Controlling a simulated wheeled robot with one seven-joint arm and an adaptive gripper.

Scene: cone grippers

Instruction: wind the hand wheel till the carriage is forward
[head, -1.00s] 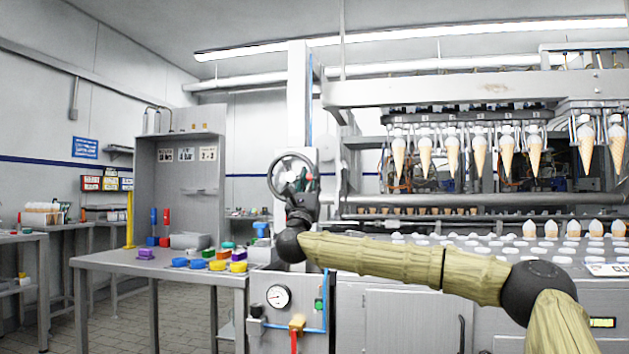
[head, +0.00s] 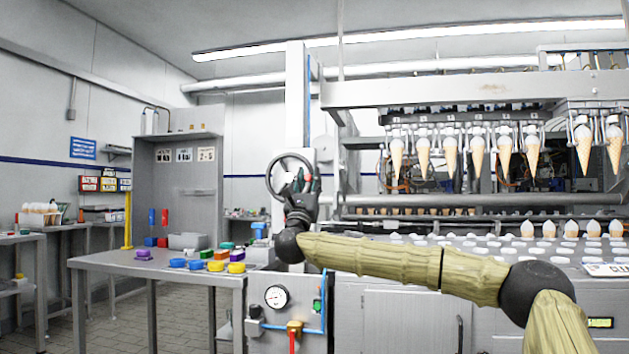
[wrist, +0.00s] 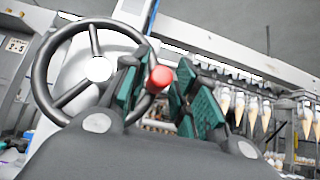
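The hand wheel (head: 271,172) is a dark ring with spokes, at the left end of the machine. In the wrist view the hand wheel (wrist: 44,78) fills the upper left, with a pale hub and a red knob (wrist: 159,78) at its right side. My gripper (head: 306,180) is in front of the wheel's right side and hides part of it. In the wrist view the teal-padded fingers of my gripper (wrist: 160,88) stand apart, with the knob between their tips; contact is unclear. The carriage (head: 465,113) bears a row of cone grippers holding cones.
A grey table (head: 115,262) with coloured blocks stands left of the machine. A gauge (head: 276,297) and a red-handled valve (head: 293,330) are below my gripper. The machine's bed (head: 500,243) with white moulds lies at the right, behind my arm.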

